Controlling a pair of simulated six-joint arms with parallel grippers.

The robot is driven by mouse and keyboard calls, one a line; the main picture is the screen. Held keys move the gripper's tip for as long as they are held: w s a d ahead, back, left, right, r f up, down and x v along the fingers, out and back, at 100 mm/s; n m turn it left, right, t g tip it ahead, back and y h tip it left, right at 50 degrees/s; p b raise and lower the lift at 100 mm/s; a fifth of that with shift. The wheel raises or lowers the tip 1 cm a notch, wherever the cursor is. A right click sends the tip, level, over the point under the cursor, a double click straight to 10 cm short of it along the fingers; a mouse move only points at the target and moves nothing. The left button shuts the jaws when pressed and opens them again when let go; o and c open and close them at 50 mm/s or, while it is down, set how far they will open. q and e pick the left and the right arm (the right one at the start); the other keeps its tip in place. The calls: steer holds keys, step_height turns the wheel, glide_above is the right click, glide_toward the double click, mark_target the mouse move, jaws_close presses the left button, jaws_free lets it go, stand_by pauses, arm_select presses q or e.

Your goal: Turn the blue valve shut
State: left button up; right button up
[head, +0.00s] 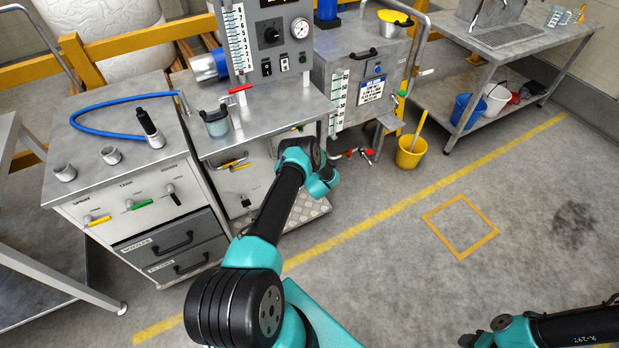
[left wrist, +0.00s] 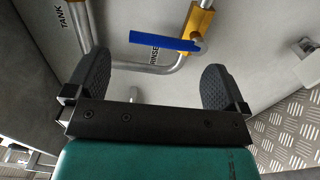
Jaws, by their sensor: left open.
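The blue valve (left wrist: 163,43) shows in the left wrist view as a flat blue lever reaching left from a yellow valve body (left wrist: 200,18). The lever lies roughly across the pipe at the valve body. The word RINSE stands just below it, partly covered. My left gripper (left wrist: 154,84) is open and empty, its two black fingers apart below the lever, which lies beyond the fingertips. I cannot see it touch anything. In the head view my left arm's wrist (head: 312,170) is in front of the middle cabinet, and I cannot make out the blue valve there.
A metal pipe (left wrist: 160,67) bends below the lever, near my fingers. The tread-plate step (head: 310,212) is below. A yellow bucket (head: 411,152) stands to the right. A drawer cabinet (head: 130,195) stands left. The floor on the right is clear.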

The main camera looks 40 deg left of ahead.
arm_select(q)
steer(key=v, duration=1.1)
steer(key=shift+d, duration=0.2)
steer(key=d+r+m+t+h, duration=0.1)
steer(key=d+r+m+h, duration=0.1)
steer(key=d+m+h, duration=0.6)
steer(key=d+r+m+t+h, duration=0.2)
steer(key=d+m+h, duration=0.3)
steer(key=d+m, duration=0.35)
steer(key=s+d+r+m+g+h, duration=0.4)
steer(key=s+d+m, duration=0.3)
steer(key=s, duration=0.4)
steer(key=s+d+r+m+g+h, duration=0.4)
steer(key=s+d+r+m, duration=0.2)
steer(key=s, duration=0.4)
steer(key=d+m, duration=0.1)
steer(key=d, duration=0.1)
steer(key=shift+s+d+r, duration=0.2)
steer(key=shift+s+d, duration=0.1)
steer(key=shift+s, duration=0.05)
